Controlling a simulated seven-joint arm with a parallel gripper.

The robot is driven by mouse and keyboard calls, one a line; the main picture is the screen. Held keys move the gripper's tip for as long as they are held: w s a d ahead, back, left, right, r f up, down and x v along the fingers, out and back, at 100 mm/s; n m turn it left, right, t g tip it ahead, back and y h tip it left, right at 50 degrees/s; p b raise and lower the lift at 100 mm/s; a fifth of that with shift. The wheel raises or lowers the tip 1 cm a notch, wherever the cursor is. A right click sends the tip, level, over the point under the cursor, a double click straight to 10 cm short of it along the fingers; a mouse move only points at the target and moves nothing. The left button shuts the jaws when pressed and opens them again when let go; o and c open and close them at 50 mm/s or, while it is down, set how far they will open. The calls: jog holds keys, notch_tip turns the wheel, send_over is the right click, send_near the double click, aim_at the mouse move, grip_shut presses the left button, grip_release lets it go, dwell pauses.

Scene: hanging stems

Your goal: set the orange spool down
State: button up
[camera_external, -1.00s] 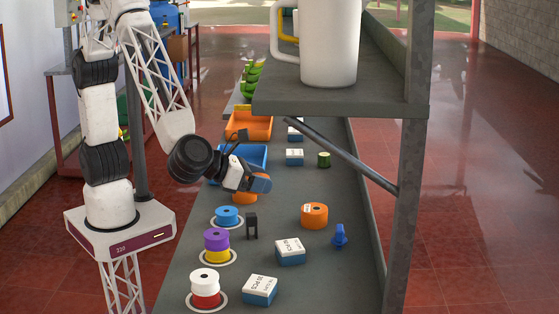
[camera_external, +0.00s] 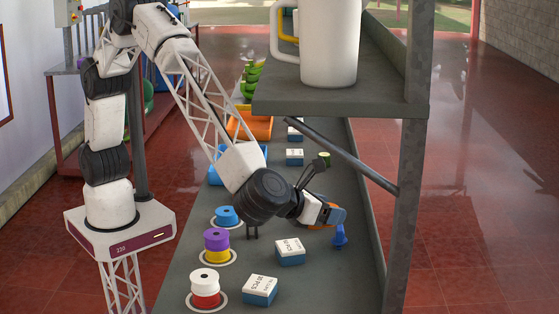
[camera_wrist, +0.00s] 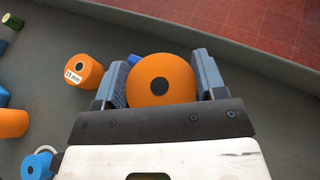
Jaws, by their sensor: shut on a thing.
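In the wrist view my gripper (camera_wrist: 160,84) is shut on an orange spool (camera_wrist: 150,92), one jaw on each side, with the round face and dark centre hole toward the camera. In the external view my gripper (camera_external: 335,214) hangs over the right side of the grey bench, and the spool in it is mostly hidden. I cannot tell whether it touches the bench. A second orange spool (camera_wrist: 90,67), with a white label, stands just left of the left jaw. A third orange spool (camera_wrist: 12,124) is at the left edge of the wrist view.
A blue piece (camera_external: 339,238) stands close below my gripper, partly hidden behind the held spool in the wrist view. White-and-blue boxes (camera_external: 290,252) stand nearer. Purple-and-yellow (camera_external: 216,240) and white-and-red (camera_external: 205,284) stacks stand left on ringed spots. A shelf (camera_external: 345,100) with a mug hangs above.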

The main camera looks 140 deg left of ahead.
send_over(343, 270)
jog(key=shift+f+n+g, duration=0.4)
jog(key=shift+f, duration=0.35)
jog(key=shift+f, duration=0.1)
jog(key=shift+f, duration=3.05)
jog(key=shift+f, duration=1.85)
jog(key=shift+f, duration=0.2)
jog(key=o, duration=0.9)
jog(key=shift+o, duration=0.2)
jog(key=shift+r, duration=0.15)
